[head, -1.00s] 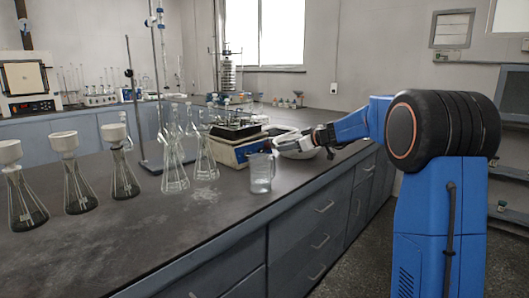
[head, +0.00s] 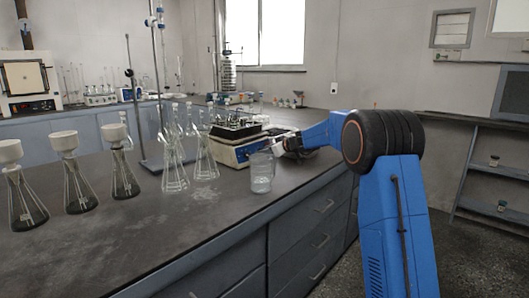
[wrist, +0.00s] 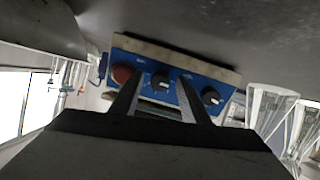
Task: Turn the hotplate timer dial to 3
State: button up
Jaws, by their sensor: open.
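The hotplate (head: 232,155) stands on the bench, its blue front panel (wrist: 190,72) facing my gripper. In the head view my gripper (head: 281,147) is at the panel, partly behind the beaker.
A glass beaker (head: 262,175) stands close in front of the hotplate. Clear glass flasks (head: 174,172) stand to its left, also visible in the wrist view (wrist: 272,105). Funnel-topped flasks (head: 76,190) stand further left. The front bench top (head: 150,235) is bare.

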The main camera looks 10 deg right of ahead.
jog(key=c, duration=1.1)
jog(key=shift+o, duration=0.2)
